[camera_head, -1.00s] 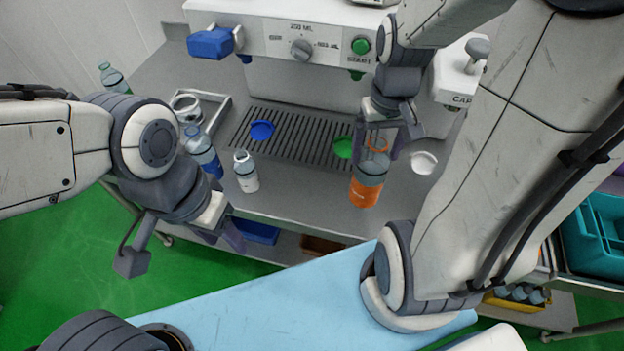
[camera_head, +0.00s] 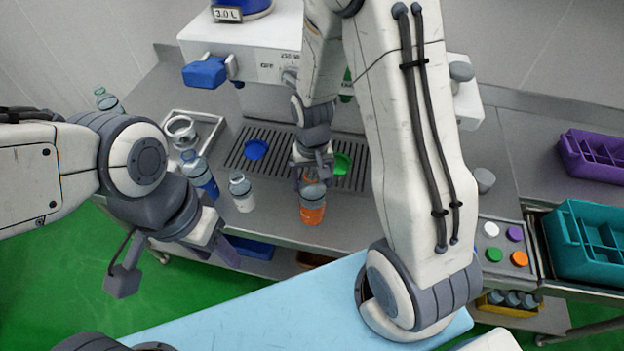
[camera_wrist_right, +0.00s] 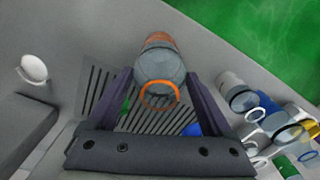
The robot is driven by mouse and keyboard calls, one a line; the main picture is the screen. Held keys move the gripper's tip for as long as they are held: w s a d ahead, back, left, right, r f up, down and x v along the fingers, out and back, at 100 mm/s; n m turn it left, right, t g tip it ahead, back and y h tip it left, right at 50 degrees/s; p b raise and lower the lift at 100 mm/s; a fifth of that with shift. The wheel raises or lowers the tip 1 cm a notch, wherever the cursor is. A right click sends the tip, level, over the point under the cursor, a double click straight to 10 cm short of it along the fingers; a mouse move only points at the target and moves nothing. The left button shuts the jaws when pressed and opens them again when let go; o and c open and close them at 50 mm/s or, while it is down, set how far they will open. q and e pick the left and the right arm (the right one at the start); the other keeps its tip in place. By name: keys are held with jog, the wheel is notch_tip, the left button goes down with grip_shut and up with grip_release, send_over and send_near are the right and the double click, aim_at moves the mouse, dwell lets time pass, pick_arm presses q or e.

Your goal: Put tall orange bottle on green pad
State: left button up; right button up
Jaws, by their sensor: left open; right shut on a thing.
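The tall orange bottle (camera_head: 313,212), clear grey above with an orange lower part, is upright at the counter's front, in front of the drip grate. My right gripper (camera_head: 312,176) is around its upper part and shut on it. In the right wrist view the bottle (camera_wrist_right: 160,66) lies between the two fingers of that gripper (camera_wrist_right: 158,80), with an orange ring at its top. The green pad (camera_head: 342,164) is on the grate, behind and right of the bottle; it is partly hidden in the wrist view (camera_wrist_right: 126,106). My left gripper (camera_head: 224,246) is open and empty near the counter's front edge.
A blue pad (camera_head: 256,149) lies on the grate's left part. A small white bottle (camera_head: 241,193) and a blue bottle (camera_head: 199,174) stand left of the orange one. The machine (camera_head: 245,50) rises behind the grate.

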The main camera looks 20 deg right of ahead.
jog(key=shift+f, duration=0.5)
jog(key=o, duration=1.5)
